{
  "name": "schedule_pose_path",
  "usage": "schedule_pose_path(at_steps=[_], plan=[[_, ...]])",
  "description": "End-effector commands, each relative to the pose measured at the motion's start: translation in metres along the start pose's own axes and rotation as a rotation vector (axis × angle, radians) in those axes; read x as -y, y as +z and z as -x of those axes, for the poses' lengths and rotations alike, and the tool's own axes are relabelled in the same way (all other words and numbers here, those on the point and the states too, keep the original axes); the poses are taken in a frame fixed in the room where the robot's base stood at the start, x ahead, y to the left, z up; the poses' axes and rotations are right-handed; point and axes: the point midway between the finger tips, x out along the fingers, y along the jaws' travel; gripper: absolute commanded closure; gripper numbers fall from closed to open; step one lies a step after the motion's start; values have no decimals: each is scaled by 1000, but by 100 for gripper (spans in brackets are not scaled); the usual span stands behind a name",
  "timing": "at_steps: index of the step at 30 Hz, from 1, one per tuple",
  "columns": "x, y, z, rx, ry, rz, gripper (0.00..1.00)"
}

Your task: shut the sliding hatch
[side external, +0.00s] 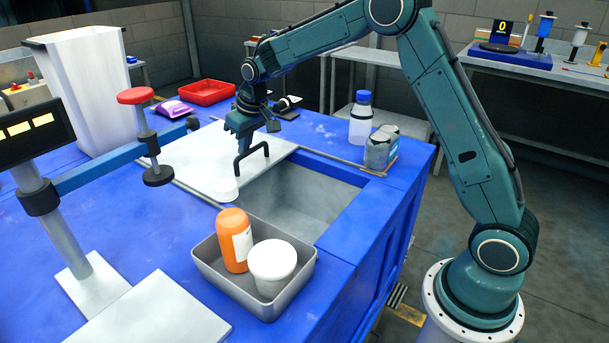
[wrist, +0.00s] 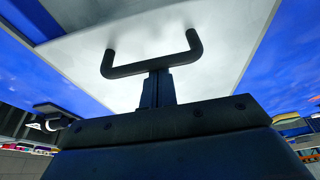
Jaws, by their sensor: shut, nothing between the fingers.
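The sliding hatch (side external: 190,160) is a pale flat panel lying in the blue bench top, with a black bar handle (side external: 252,160) near its right end. It stands part open, and a grey recess (side external: 300,200) shows to its right. My gripper (side external: 243,140) is shut and empty, pointing down at the handle. In the wrist view, the shut fingers (wrist: 158,82) meet the middle of the handle bar (wrist: 150,68) against the pale hatch (wrist: 200,50). I cannot tell whether they touch it.
A grey tray (side external: 215,270) with an orange bottle (side external: 234,240) and a white tub (side external: 273,262) stands before the recess. A blue-capped bottle (side external: 361,118) and grey cans (side external: 380,148) stand behind the recess.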

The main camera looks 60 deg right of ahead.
Motion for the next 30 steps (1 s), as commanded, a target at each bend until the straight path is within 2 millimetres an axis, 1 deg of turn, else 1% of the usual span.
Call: schedule_pose_path(at_steps=[1,8,17,23,30], plan=[[0,9,3,4,0,-1,100],[0,44,14,4,0,-1,100],[0,94,30,3,0,-1,100],[0,132,42,3,0,-1,100],[0,180,58,2,1,-2,100]])
